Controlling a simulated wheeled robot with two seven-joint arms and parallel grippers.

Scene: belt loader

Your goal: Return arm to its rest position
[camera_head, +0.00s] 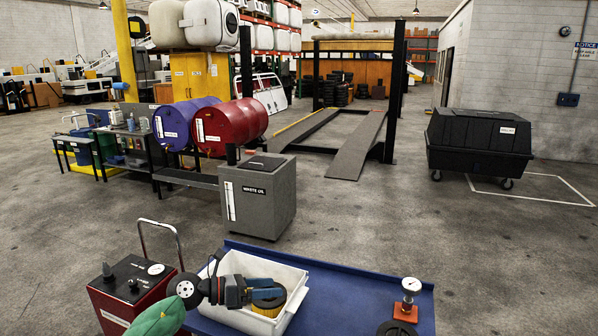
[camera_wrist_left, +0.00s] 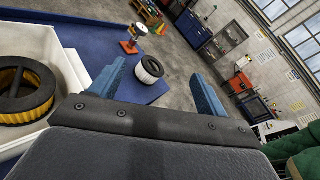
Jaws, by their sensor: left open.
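My left arm comes in from the lower left of the head view, and its gripper (camera_head: 266,292) is over the white bin (camera_head: 298,318) on the blue table (camera_head: 350,283). In the left wrist view my left gripper (camera_wrist_left: 158,82) has its blue fingers wide apart with nothing held between them. A yellow ring-shaped filter (camera_head: 268,309) lies in the white bin, partly hidden by the gripper; it also shows at the left of the wrist view (camera_wrist_left: 22,92). My right gripper is not in view.
A round filter (camera_head: 397,328) and a dial gauge on an orange base (camera_head: 406,309) stand at the table's right. A red cart (camera_head: 130,292) with a handle is left of the table. A grey waste oil box (camera_head: 258,200) stands behind. Open floor lies to the right.

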